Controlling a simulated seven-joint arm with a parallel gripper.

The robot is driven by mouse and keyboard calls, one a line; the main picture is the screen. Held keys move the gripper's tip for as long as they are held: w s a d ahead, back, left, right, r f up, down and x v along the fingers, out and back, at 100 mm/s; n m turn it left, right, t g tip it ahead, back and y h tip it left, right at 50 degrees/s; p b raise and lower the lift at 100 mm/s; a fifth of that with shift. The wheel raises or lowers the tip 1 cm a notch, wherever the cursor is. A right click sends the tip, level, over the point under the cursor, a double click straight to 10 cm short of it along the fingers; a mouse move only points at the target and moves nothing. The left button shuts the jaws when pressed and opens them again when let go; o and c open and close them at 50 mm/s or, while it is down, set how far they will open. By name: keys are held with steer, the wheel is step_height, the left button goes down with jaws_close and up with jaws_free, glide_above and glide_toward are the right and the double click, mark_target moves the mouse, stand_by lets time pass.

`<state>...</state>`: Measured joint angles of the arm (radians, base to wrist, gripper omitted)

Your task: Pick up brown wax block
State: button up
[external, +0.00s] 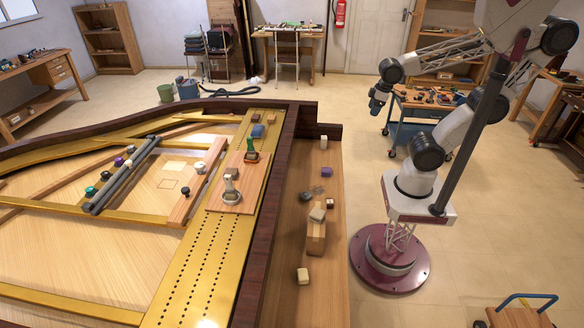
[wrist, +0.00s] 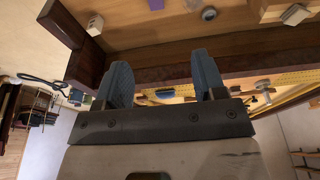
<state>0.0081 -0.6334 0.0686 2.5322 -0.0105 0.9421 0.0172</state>
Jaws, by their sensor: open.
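I cannot tell for certain which block is the brown wax block. A tan-brown block (external: 326,172) lies on the wooden ledge to the right of the piano's dark rim. A small brown block (external: 255,118) sits on the gold plate inside the piano, near a blue block (external: 257,131). My gripper (external: 378,101) is raised to the right of the ledge, apart from all the blocks. In the wrist view its two dark fingers (wrist: 161,62) are spread with nothing between them.
The ledge also holds a purple block (external: 318,190), a pale block (external: 317,214) on a wooden box (external: 315,239), and a cream block (external: 303,275). The dark piano rim (external: 284,165) rises beside it. A blue tool cart (external: 421,112) stands behind my arm.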

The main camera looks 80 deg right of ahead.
steer(key=w+a+f+m+g+y, duration=0.2)
steer(key=w+a+f+m+y, duration=0.25)
steer(key=f, duration=0.45)
steer(key=w+a+f+m+g+y, duration=0.25)
steer(key=w+f, duration=0.35)
steer(key=f, duration=0.4)
steer(key=w+a+f+m+g+y, duration=0.2)
steer(key=w+a+f+m+y, duration=0.25)
steer(key=f, duration=0.45)
steer(key=m+t+y, duration=0.2)
steer(key=m, duration=0.2)
glide_toward(330, 201)
steer(key=shift+w+g+x, duration=0.2)
steer(key=shift+g+x, duration=0.05)
steer(key=shift+x, duration=0.6)
steer(key=shift+a, duration=0.1)
steer(key=shift+x, duration=1.25)
steer(key=shift+f, duration=0.1)
steer(key=shift+x, duration=2.55)
